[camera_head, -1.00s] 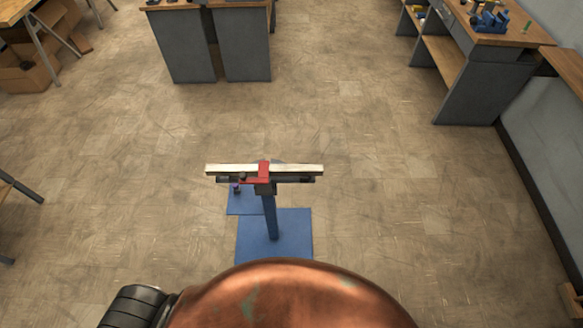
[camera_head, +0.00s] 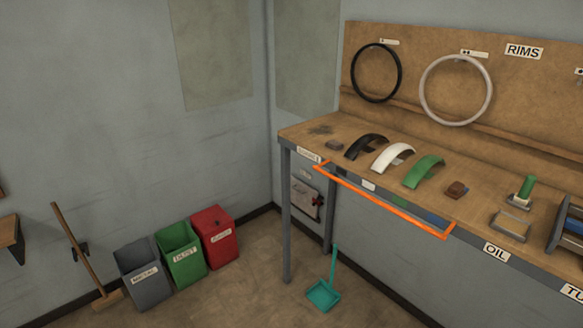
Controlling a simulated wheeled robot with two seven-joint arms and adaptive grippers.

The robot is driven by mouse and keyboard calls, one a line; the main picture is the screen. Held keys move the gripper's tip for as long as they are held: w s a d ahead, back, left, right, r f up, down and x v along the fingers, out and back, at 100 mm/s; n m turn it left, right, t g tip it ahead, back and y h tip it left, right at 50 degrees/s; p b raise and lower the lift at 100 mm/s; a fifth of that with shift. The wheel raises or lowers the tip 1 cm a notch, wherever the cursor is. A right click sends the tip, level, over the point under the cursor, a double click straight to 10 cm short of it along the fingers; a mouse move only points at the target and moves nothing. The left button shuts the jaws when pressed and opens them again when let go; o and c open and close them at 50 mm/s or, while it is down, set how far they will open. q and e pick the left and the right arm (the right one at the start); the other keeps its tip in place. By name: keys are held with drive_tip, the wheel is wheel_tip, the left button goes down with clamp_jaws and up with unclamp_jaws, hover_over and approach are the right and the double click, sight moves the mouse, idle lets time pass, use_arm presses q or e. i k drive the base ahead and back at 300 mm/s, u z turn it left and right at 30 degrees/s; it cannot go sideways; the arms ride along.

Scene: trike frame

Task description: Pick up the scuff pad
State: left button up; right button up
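No item is clearly marked as the scuff pad. On the wooden workbench (camera_head: 320,131) at the right, a small dark grey block (camera_head: 334,145) lies near the left end and a small brown block (camera_head: 457,189) lies right of the green fender. Either could be the pad; I cannot tell which. A grey and tan flat item (camera_head: 510,225) lies further right. Neither of my grippers is in view.
Black, white and green fenders (camera_head: 424,172) stand on the bench. An orange bar outline (camera_head: 385,203) runs along its front edge. Grey, green and red bins (camera_head: 220,240), a broom (camera_head: 75,245) and a teal dustpan (camera_head: 323,296) stand on the floor.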

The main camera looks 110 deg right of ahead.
sight(455, 191)
drive_tip(key=z, duration=4.75)
